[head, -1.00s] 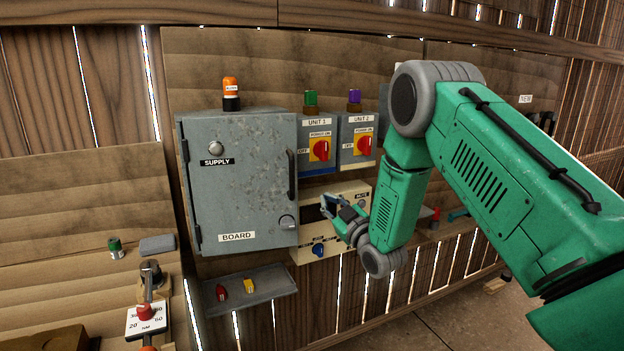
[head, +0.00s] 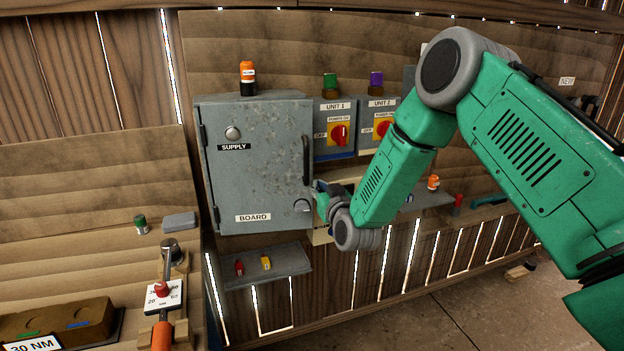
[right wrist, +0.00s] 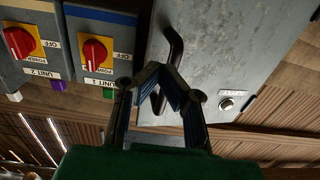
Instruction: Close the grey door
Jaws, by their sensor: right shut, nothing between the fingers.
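The grey door (head: 255,170) is the front of a metal cabinet marked SUPPLY and BOARD in the head view. It looks flush or nearly flush with the cabinet; a small gap cannot be ruled out. Its black handle (head: 306,160) is on the right side, with hinges on the left. My right gripper (head: 322,188) is at the door's right edge, just below the handle, partly hidden by its own wrist. In the right wrist view the shut, empty fingers (right wrist: 158,78) appear in front of the door (right wrist: 225,50) near the handle (right wrist: 172,50); contact cannot be told. My left gripper is not in view.
Two switch boxes, UNIT 1 (head: 336,128) and UNIT 2 (head: 379,122), stand right of the cabinet, close to my right arm. An orange-topped lamp (head: 247,78) sits on top. A grey tray (head: 290,262) with red and yellow pieces is below.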

